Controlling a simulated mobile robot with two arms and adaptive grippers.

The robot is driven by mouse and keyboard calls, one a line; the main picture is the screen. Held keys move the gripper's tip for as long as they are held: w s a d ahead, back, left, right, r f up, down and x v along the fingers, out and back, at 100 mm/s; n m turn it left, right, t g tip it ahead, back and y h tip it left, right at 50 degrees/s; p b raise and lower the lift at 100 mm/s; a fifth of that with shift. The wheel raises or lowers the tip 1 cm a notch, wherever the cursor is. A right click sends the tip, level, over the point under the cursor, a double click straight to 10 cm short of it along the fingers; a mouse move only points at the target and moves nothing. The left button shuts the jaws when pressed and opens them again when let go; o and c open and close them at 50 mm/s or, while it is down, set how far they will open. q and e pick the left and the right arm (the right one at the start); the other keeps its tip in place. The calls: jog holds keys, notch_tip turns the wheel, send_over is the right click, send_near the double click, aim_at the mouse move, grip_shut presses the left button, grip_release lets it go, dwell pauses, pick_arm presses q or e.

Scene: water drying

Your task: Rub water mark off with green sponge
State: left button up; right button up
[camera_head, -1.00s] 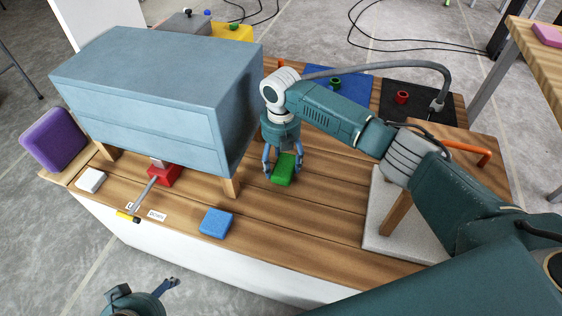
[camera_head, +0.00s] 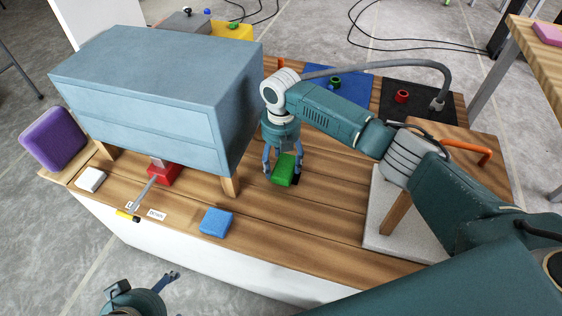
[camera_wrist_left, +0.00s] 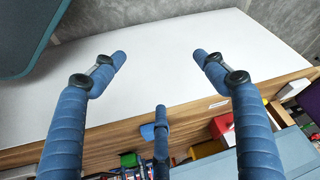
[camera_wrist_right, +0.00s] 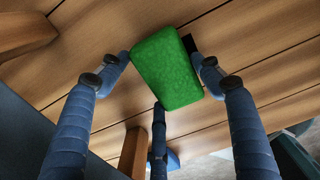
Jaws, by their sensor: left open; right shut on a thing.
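The green sponge (camera_head: 284,170) is held upright between the fingers of my right gripper (camera_head: 281,177), low over the wooden tabletop (camera_head: 330,215). In the right wrist view the sponge (camera_wrist_right: 167,70) fills the space between the fingertips. Whether its underside touches the wood is hidden. I cannot make out a clear water mark; the wood under the sponge is covered from view. My left gripper (camera_head: 166,290) is open and empty, off the front edge of the table, with its fingers apart in the left wrist view (camera_wrist_left: 160,57).
A blue-grey cabinet (camera_head: 140,85) on wooden legs stands close to the left of my right gripper. Bare wood lies right of the sponge.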

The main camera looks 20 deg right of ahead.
pick_arm(q)
jog(key=shift+w, duration=0.15)
pick_arm(e)
jog(key=shift+f, duration=0.1)
jog(key=shift+f, duration=0.15)
pick_arm(q)
jog(key=shift+w+d+r+t, duration=0.2)
jog(key=shift+w+r+t, duration=0.1)
jog(key=shift+w, duration=0.25)
jog(key=shift+w+d+r+t, duration=0.1)
jog(key=shift+w+d+t, duration=0.2)
jog(key=shift+w, duration=0.2)
pick_arm(e)
jog(key=shift+f, duration=0.4)
